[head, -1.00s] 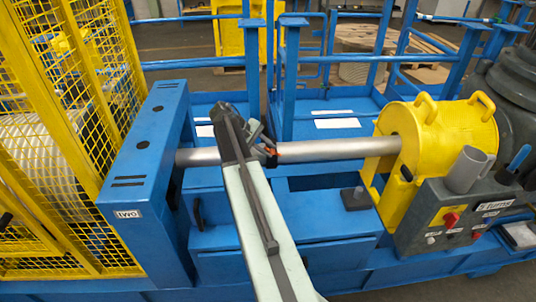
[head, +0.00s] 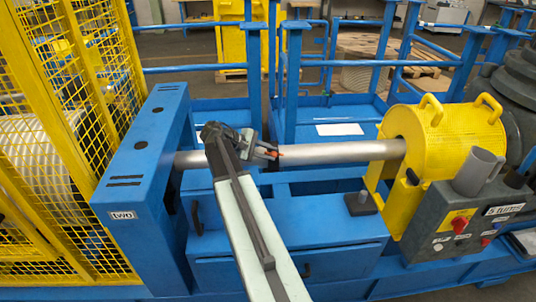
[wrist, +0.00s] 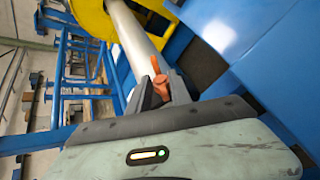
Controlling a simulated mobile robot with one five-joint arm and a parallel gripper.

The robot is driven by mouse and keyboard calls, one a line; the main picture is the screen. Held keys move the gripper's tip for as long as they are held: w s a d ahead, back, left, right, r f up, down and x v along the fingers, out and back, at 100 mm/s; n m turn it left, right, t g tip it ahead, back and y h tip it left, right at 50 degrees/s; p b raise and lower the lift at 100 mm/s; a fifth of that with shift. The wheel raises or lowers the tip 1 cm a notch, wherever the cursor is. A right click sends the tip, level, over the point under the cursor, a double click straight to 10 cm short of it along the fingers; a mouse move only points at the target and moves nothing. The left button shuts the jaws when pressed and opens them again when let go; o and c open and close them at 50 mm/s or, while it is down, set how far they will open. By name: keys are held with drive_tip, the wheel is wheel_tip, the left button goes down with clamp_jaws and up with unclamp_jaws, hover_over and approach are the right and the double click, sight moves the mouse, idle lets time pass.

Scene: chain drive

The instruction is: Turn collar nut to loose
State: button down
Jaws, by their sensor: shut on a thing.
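A small orange-brown piece with a lever-like arm, which looks like the collar nut (wrist: 160,82), sits at the silver shaft (wrist: 133,35) in the wrist view. My gripper (wrist: 162,92) is shut on it, with a dark jaw on each side. In the head view my gripper (head: 266,151) lies against the middle of the shaft (head: 340,152), its fingers pointing right. Only a bit of orange (head: 275,155) shows between the jaws there. The jaws hide most of the nut, so I cannot tell how tight it is.
A blue housing (head: 145,140) and a yellow mesh cage (head: 40,240) stand on the left. A yellow drum guard (head: 450,135) covers the shaft's right end. Below it is a grey control box (head: 440,240) with a grey mug (head: 478,172). Blue railings (head: 345,70) stand behind.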

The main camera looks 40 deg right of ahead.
drive_tip(key=shift+w, duration=0.1)
drive_tip(key=c, duration=1.4)
unclamp_jaws()
drive_tip(key=shift+d+f, duration=0.1)
drive_tip(key=shift+w+a+r, duration=0.1)
drive_tip(key=shift+a+r, duration=0.1)
drive_tip(key=shift+r, duration=0.1)
drive_tip(key=p+v, duration=0.4)
drive_tip(key=v, duration=0.3)
drive_tip(key=shift+a, duration=0.15)
